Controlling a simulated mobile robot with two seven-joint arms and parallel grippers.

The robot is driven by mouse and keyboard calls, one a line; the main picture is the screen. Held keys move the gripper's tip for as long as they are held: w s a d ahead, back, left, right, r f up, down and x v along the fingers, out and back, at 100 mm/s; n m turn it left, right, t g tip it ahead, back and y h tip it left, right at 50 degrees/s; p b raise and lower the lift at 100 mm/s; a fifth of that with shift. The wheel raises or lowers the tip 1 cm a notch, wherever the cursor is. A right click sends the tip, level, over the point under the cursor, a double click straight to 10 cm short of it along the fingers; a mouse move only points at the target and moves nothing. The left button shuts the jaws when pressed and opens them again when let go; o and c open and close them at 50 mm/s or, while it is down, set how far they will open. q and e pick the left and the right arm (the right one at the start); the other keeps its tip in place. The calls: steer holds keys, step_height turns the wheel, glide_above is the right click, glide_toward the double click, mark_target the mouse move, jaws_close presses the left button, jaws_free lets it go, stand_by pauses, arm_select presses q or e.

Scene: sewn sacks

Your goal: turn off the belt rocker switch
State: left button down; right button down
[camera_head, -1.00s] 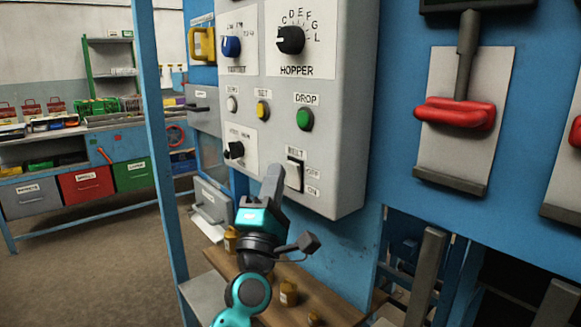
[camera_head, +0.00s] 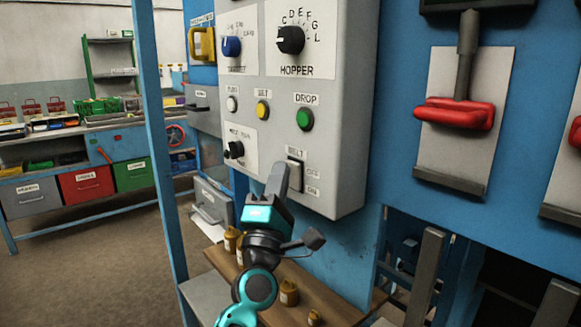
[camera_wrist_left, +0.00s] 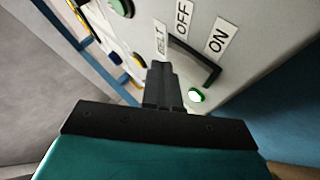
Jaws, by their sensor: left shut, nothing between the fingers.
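The belt rocker switch (camera_head: 295,175) is a pale rocker low on the grey control box (camera_head: 343,110). OFF is printed beside its upper part and ON beside its lower part. My left gripper (camera_head: 278,165) is shut and empty, with its fingertips just left of the rocker. In the left wrist view, the shut fingers (camera_wrist_left: 160,70) point at the panel by the BELT label, next to the switch's dark frame (camera_wrist_left: 205,62). A lit green spot (camera_wrist_left: 196,96) shows near the ON side. I cannot tell whether the fingers touch the rocker. My right gripper is not in view.
A green DROP button (camera_head: 305,118), a yellow button (camera_head: 262,110) and a black HOPPER knob (camera_head: 290,40) share the box. A red-handled lever (camera_head: 455,114) is to the right.

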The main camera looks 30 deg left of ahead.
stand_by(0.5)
arm_select(q)
steer(key=shift+s+a, duration=0.25)
steer(key=shift+s, duration=0.4)
steer(key=s, duration=0.1)
steer(key=s+a, duration=0.1)
steer(key=s, duration=0.1)
steer(key=s+a, duration=0.1)
steer(key=shift+s+f, duration=0.3)
steer(key=shift+f, duration=0.05)
